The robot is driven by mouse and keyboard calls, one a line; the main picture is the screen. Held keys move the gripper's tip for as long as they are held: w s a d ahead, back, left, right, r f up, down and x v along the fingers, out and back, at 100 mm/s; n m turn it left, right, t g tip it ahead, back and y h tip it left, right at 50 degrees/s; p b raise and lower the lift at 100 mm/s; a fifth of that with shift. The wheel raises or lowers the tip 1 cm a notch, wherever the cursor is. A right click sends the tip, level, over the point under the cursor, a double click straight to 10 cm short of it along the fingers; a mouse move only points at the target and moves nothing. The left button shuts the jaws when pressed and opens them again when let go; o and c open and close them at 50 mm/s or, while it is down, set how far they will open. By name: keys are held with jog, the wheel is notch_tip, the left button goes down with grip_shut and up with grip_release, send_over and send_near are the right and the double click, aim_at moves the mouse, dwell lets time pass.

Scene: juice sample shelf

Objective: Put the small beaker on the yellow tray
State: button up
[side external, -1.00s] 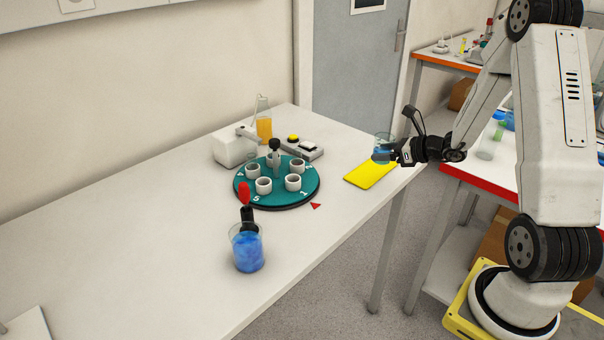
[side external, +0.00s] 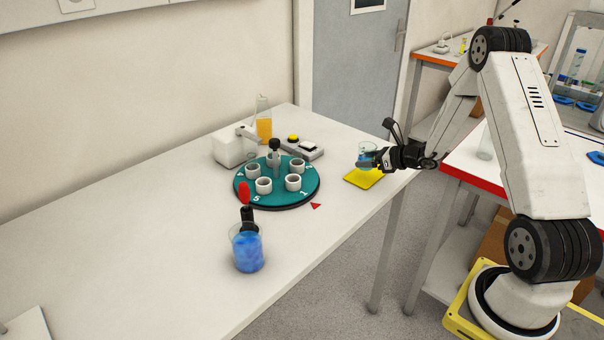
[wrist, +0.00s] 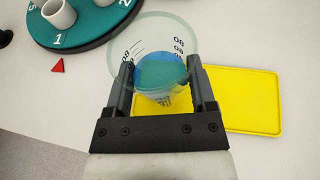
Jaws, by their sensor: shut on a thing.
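The small beaker (side external: 367,153) is clear glass with blue liquid and dark markings. My gripper (side external: 372,160) is shut on it and holds it upright, over or just beside the far-left part of the yellow tray (side external: 362,181). In the wrist view the beaker (wrist: 158,72) sits between the two fingers (wrist: 160,88), and the flat yellow tray (wrist: 245,100) shows beneath it and to the right. I cannot tell how large the gap is between the beaker's base and the tray.
A teal carousel (side external: 250,189) with several white cups stands left of the tray. A larger beaker of blue liquid (side external: 248,252) stands nearer the front. A flask of orange liquid (side external: 264,130) and a button box (side external: 300,148) are behind.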

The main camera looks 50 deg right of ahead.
aim_at(364, 178)
jog(key=shift+w+d+f, duration=0.1)
jog(key=shift+w+f, duration=0.15)
jog(key=shift+f, duration=1.55)
jog(key=shift+f, duration=0.1)
jog(key=o, duration=1.2)
jog(key=shift+o, duration=0.2)
jog(key=shift+s, duration=0.1)
jog(key=v, duration=1.2)
